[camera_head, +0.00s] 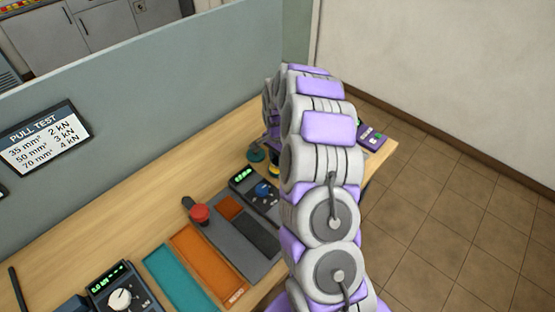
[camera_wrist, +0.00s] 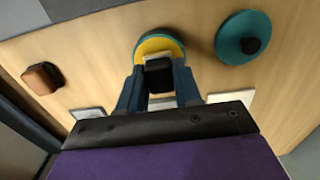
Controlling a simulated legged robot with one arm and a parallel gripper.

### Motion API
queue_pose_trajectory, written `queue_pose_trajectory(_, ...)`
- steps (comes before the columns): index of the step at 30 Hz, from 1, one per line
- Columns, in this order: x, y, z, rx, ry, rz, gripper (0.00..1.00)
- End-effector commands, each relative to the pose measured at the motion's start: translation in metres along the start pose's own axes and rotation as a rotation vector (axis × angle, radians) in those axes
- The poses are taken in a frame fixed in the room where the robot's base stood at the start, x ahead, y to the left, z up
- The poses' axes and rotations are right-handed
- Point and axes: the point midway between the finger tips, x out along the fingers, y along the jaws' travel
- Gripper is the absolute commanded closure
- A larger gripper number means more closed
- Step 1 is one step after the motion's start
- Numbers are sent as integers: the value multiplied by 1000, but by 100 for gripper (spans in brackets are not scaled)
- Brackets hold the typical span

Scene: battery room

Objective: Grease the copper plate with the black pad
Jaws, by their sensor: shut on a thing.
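My gripper (camera_wrist: 159,70) is shut on a small black block, which looks like the black pad (camera_wrist: 158,77). In the wrist view the pad is in front of a round teal tin with yellow content (camera_wrist: 152,43). I cannot tell whether it touches the yellow. In the head view the tin (camera_head: 274,170) shows partly beside my arm, which hides the gripper and pad. A small copper-coloured plate (camera_head: 230,207) lies in a grey fixture (camera_head: 223,232) on the bench, beside a dark rectangle (camera_head: 257,236).
A teal lid with a black knob (camera_wrist: 243,38) lies right of the tin. A brown block (camera_wrist: 42,77) is at left. A red knob (camera_head: 200,213), a meter (camera_head: 241,178), an orange tray (camera_head: 208,265) and a teal tray (camera_head: 175,280) are nearby. A divider (camera_head: 170,110) backs the bench.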

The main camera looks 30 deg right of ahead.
Motion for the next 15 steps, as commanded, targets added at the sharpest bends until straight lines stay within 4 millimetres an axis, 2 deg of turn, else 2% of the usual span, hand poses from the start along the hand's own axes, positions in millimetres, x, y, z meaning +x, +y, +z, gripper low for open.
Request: queue_pose_trajectory(15,-40,0,0,2,0,-1,91)
